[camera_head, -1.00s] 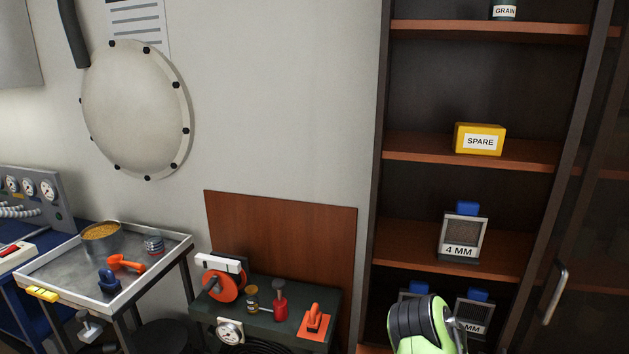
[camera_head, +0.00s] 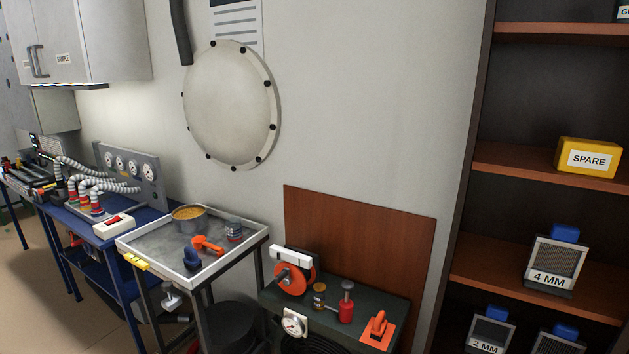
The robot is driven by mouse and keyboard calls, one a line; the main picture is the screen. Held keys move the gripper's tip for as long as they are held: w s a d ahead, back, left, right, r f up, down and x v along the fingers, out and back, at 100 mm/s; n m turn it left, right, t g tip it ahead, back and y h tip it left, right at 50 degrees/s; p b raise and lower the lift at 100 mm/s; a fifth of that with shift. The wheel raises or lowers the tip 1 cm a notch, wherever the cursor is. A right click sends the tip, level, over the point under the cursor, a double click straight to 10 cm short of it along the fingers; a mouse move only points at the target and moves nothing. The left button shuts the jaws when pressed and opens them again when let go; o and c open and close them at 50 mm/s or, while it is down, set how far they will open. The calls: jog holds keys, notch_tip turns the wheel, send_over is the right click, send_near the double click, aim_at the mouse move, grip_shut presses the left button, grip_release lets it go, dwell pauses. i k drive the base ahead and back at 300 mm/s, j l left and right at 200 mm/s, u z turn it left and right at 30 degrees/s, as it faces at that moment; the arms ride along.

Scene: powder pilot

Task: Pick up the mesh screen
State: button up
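Several mesh screens, each a grey framed mesh with a blue top grip, stand in the shelf cabinet at the right. The one marked 4 MM (camera_head: 552,264) stands upright on a middle shelf. One marked 2 MM (camera_head: 490,331) stands on the shelf below, and another screen (camera_head: 557,343) beside it is cut off by the bottom edge, its label hidden. My gripper is not in view, so whether it is open or holds anything does not show.
The shelf cabinet (camera_head: 474,180) holds a yellow SPARE box (camera_head: 588,158) above the 4 MM screen. A low green bench (camera_head: 372,298) with tools stands left of it. A metal tray table (camera_head: 160,243) and a blue workbench (camera_head: 112,270) are further left.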

aim_at(490, 332)
jog(key=z, duration=1.25)
